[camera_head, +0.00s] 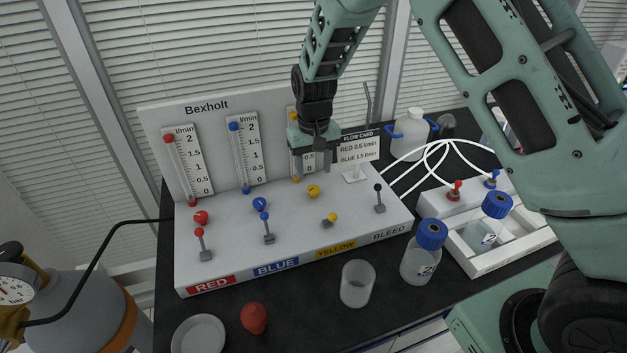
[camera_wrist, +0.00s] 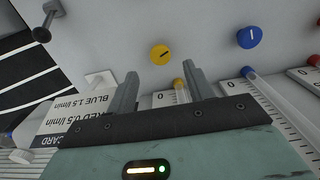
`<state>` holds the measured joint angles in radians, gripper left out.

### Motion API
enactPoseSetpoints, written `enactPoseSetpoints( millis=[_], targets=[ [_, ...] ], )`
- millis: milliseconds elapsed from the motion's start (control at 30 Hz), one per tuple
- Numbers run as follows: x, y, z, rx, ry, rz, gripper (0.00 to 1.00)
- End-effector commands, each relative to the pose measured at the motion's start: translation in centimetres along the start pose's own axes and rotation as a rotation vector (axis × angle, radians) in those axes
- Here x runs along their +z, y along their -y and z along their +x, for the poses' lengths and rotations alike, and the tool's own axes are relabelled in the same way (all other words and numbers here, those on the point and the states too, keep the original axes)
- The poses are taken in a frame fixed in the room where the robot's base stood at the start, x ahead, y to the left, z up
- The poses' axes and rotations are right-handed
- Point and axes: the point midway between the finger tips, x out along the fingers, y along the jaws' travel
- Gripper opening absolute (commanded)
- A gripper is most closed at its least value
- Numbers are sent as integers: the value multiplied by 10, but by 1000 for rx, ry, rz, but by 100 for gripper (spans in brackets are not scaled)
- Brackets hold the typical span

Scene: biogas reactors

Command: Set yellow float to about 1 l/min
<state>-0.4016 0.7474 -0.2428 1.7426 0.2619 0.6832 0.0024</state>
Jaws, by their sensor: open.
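The yellow flow tube (camera_head: 295,179) stands on the Bexholt panel, mostly hidden behind my gripper (camera_head: 312,168). Yellow shows at its lower end, also in the wrist view (camera_wrist: 178,83); I cannot make out the float's reading. The yellow knob (camera_head: 313,191) is on the sloped console below the tube. In the wrist view, the yellow knob (camera_wrist: 161,54) with a dark slanted mark lies just beyond and between my gripper's fingertips (camera_wrist: 160,74). The fingers are apart, with nothing between them. The yellow lever (camera_head: 331,218) leans low, unlike the upright red lever (camera_head: 200,240) and blue lever (camera_head: 266,227).
The flow card (camera_head: 358,149) stands close right of my gripper, reading red 0.5 and blue 1.5 l/min. The blue knob (camera_head: 260,204), red knob (camera_head: 201,217) and black bleed lever (camera_head: 379,197) are nearby. A clear beaker (camera_head: 357,284) and blue-capped bottle (camera_head: 420,262) stand in front.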

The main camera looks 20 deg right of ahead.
Motion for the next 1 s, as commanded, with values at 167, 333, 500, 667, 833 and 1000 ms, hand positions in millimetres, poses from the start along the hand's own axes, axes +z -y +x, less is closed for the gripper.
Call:
enactPoseSetpoints(
  millis=[167,333,500,667,833,1000],
  targets=[
    [1,0,32,0,4,0,52],
    [0,0,51,-1,1,-2,52],
    [0,0,58,-1,-1,-1,52],
    [0,1,59,-1,-1,-1,52],
    [0,1,58,-1,-1,-1,24],
    [0,1,58,-1,0,0,8]
  ],
)
